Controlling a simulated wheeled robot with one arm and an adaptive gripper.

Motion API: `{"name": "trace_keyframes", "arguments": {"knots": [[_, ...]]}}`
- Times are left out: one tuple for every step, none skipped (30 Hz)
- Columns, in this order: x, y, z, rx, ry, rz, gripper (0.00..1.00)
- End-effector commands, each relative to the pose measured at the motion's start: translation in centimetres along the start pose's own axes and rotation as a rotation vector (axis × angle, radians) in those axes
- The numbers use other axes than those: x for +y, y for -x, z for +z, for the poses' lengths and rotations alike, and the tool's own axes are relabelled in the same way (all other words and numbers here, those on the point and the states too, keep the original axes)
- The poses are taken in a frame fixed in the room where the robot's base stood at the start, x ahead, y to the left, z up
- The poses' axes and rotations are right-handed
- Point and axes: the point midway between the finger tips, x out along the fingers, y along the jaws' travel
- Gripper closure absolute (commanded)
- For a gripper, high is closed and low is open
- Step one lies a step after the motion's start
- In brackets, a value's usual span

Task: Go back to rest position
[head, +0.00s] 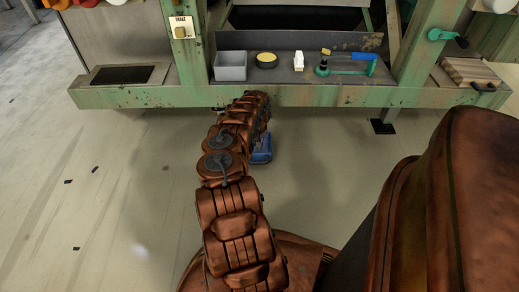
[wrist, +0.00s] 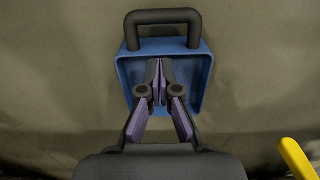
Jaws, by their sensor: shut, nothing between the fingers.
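My gripper (wrist: 159,66) shows in the wrist view with its two dark, purple-padded fingers brought together and nothing held between them. Its fingertips overlap a blue open box (wrist: 206,75) with a dark handle (wrist: 163,16); the gap between them is hard to judge. In the head view, my brown jointed arm stretches forward to the green bench. A blue thing (head: 262,149), probably the same box, sits low beside the arm and is partly hidden by it. My gripper cannot be made out in the head view.
The green bench (head: 150,97) holds a grey bin (head: 231,66), a round yellow-topped tin (head: 266,60), a small white item (head: 299,62) and a blue-and-green tool (head: 350,69). A wooden board (head: 470,72) lies right. A yellow bar (wrist: 297,158) shows in the wrist view.

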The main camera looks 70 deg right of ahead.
Motion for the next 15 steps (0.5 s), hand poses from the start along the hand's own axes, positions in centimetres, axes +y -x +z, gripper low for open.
{"name": "trace_keyframes", "arguments": {"knots": [[-0.2,1.2,-0.1,0.001,0.002,-0.001,1.00],[-0.2,1.6,-0.1,0.002,0.003,0.000,1.00],[-0.2,2.0,-0.1,0.001,0.003,0.000,1.00],[-0.2,2.3,-0.1,0.001,0.003,0.000,1.00],[-0.2,2.4,-0.1,0.001,0.003,-0.001,1.00],[-0.2,2.6,-0.1,0.001,0.003,-0.001,1.00],[-0.2,2.6,0.0,0.000,0.003,-0.001,1.00],[-0.2,2.6,0.0,0.000,0.003,-0.001,1.00],[-0.2,2.6,0.0,0.000,0.003,-0.001,1.00],[-0.2,2.6,0.0,-0.001,0.003,0.000,1.00],[-0.2,2.6,0.0,0.000,0.003,0.000,1.00],[-0.1,2.5,0.0,-0.001,0.003,0.000,1.00],[-0.2,2.5,0.0,-0.001,0.003,0.000,1.00],[-0.2,2.5,0.0,-0.001,0.003,0.000,1.00],[-0.2,2.5,0.0,0.000,0.003,0.000,1.00]]}}
